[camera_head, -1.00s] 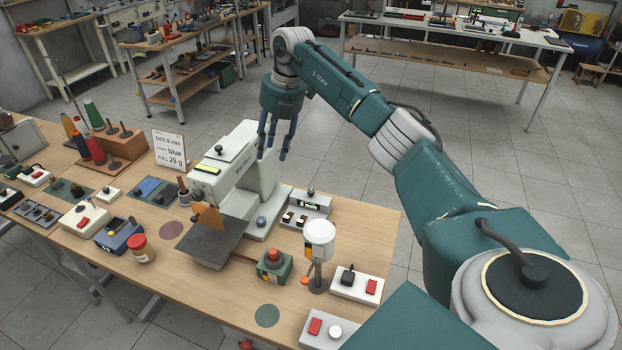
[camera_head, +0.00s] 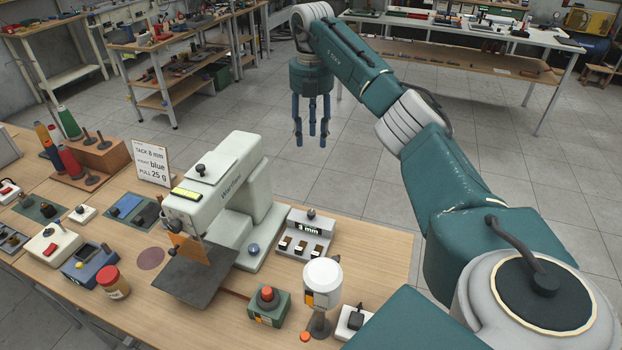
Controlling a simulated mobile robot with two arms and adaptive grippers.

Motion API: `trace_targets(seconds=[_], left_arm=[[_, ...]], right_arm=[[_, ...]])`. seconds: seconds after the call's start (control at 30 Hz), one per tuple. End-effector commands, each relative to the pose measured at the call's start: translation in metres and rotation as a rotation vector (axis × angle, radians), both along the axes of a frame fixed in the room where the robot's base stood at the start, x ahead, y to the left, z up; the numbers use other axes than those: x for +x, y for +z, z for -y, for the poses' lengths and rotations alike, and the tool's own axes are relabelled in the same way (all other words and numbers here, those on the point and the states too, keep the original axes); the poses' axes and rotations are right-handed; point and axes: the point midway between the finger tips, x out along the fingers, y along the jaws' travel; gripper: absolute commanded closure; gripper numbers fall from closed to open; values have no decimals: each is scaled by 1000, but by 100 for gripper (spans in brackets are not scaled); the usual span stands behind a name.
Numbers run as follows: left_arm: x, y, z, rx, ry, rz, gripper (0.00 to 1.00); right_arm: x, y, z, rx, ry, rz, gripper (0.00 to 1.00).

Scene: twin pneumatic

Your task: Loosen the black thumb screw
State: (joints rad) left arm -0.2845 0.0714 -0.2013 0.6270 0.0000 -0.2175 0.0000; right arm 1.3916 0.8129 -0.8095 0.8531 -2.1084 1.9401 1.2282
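A white sewing machine (camera_head: 239,172) stands on the wooden bench with a dark plate in front of it. A small black knob (camera_head: 200,169) stands upright on top of its head; it looks like the thumb screw. Another small dark knob (camera_head: 311,213) tops the grey box with the "3 mm" display, so I cannot be sure which one is named. My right gripper (camera_head: 312,138) hangs with its blue fingers down, apart and empty, to the right of and behind the machine, touching nothing. My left gripper is not in view.
A green box with a red button (camera_head: 267,297) and a white lamp-like head on a stand (camera_head: 322,276) stand right of the plate. A sign card (camera_head: 152,163), thread spools and small boxes fill the left side. Floor lies open beyond the bench.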

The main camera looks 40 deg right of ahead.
Motion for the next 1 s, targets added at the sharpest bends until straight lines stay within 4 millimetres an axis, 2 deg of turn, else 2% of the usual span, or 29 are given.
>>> trace_targets(seconds=[0.03,0.27,0.37,0.43,0.5,0.6,0.77,1.0], left_arm=[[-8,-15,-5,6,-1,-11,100],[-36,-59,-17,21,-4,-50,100],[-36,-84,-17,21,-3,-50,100],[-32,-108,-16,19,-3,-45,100],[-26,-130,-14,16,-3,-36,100],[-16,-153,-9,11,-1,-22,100],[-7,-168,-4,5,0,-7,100],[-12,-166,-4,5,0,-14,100]], right_arm=[[0,-15,0,0,1,1,60],[0,-57,-1,0,1,0,60],[0,-82,-1,0,1,0,60],[0,-106,-1,0,1,0,60],[0,-128,-1,0,1,1,60],[0,-151,-1,0,1,1,60],[0,-167,-1,0,1,2,60],[-1,-184,-1,1,2,-2,60]])
